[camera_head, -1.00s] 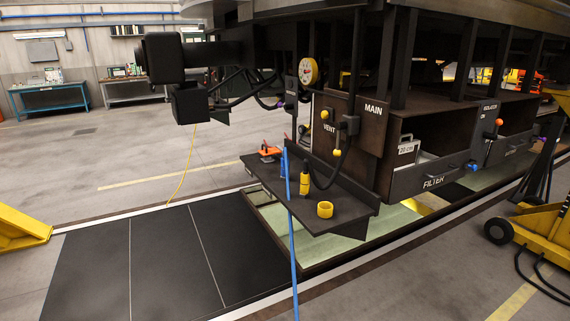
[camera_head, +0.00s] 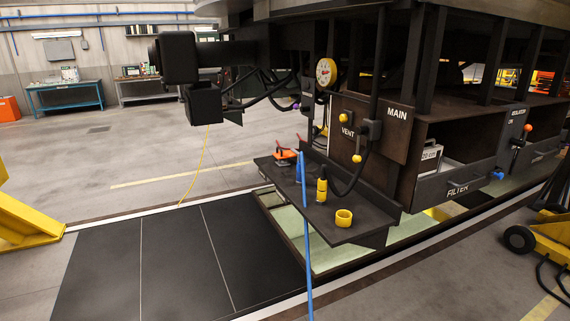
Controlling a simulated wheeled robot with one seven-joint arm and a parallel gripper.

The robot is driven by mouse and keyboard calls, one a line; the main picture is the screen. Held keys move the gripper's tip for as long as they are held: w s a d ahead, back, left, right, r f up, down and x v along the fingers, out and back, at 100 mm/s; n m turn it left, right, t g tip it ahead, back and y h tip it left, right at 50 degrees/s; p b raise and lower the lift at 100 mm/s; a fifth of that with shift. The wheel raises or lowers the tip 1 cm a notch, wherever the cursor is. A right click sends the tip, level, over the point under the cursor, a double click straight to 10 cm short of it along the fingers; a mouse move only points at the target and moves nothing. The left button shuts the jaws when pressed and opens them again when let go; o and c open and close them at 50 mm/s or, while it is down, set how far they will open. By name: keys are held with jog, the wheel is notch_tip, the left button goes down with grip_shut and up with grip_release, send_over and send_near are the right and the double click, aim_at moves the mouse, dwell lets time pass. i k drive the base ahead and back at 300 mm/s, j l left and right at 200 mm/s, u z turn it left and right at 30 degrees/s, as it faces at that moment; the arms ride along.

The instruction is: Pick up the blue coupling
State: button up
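A small blue piece (camera_head: 299,173), which looks like the blue coupling, is at the left part of a dark shelf (camera_head: 375,222) under the railcar. It stands partly behind a blue hose (camera_head: 306,240) that hangs down past the shelf's front edge. I cannot tell whether the hose joins it. A yellow coupling (camera_head: 321,190) stands upright just right of the hose, and a yellow ring (camera_head: 343,217) sits nearer the front right. My gripper is not in view.
An orange-red tool (camera_head: 285,155) lies at the shelf's back left. An open FILTER drawer (camera_head: 455,188) juts out at right, near a yellow wheeled stand (camera_head: 556,236). Dark floor panels (camera_head: 175,262) lie front left. A yellow frame (camera_head: 25,222) is at the left edge.

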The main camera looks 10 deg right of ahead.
aim_at(298, 165)
jog(key=i+j+u, duration=0.15)
jog(key=i+u, duration=0.2)
jog(key=i, duration=1.5)
jog(key=i+j+z, duration=0.1)
jog(key=i+z, duration=0.35)
jog(key=i+j+z, duration=0.25)
jog(key=i+z, duration=0.25)
jog(key=i+j+z, duration=0.65)
jog(key=j+z, duration=0.3)
jog(key=i+j+z, duration=0.2)
jog(key=j+z, duration=0.25)
